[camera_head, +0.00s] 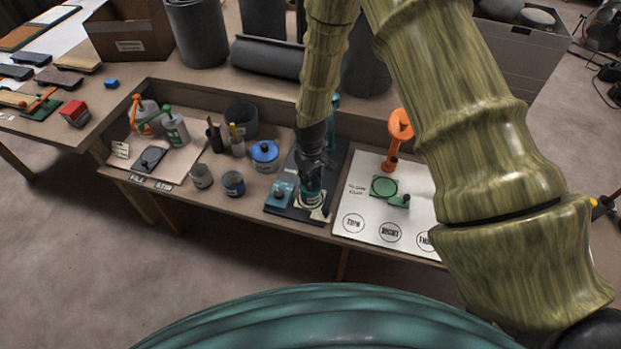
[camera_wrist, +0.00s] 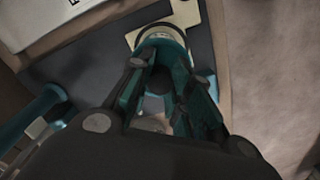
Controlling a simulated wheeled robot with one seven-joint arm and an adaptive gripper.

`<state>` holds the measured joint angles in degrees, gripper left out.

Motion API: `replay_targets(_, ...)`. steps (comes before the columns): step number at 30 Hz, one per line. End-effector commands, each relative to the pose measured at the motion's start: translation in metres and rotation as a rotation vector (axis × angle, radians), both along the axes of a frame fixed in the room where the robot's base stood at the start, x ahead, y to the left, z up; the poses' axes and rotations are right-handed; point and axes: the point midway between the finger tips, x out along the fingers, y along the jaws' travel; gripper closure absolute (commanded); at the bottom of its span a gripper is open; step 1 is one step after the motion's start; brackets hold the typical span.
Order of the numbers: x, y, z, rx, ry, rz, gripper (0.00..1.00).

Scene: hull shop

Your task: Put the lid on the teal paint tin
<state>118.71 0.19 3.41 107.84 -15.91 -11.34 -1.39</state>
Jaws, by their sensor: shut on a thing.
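The teal paint tin (camera_head: 311,197) stands on a dark board with a pale label on its front. Its near side and pale rim also show in the wrist view (camera_wrist: 163,38). My gripper (camera_head: 312,166) points down directly over the tin. In the wrist view its two fingers (camera_wrist: 165,90) are closed around a small dark part, which looks like the lid's knob. The lid itself is mostly hidden by the fingers, and I cannot tell whether it touches the tin's rim.
A white board (camera_head: 357,205) with an orange stand (camera_head: 398,128) is at right.

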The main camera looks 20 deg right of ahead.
Motion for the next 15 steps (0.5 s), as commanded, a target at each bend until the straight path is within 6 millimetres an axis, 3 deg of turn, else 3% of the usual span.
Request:
replay_targets(5, 0.0001, 0.0000, 0.0000, 0.000, 0.000, 0.000, 0.92)
replay_targets(6, 0.0001, 0.0000, 0.0000, 0.000, 0.000, 0.000, 0.78)
replay_targets(10, 0.0002, 0.0001, 0.0001, 0.000, 0.000, 0.000, 0.55)
replay_targets(15, 0.0002, 0.0001, 0.0001, 0.000, 0.000, 0.000, 0.55)
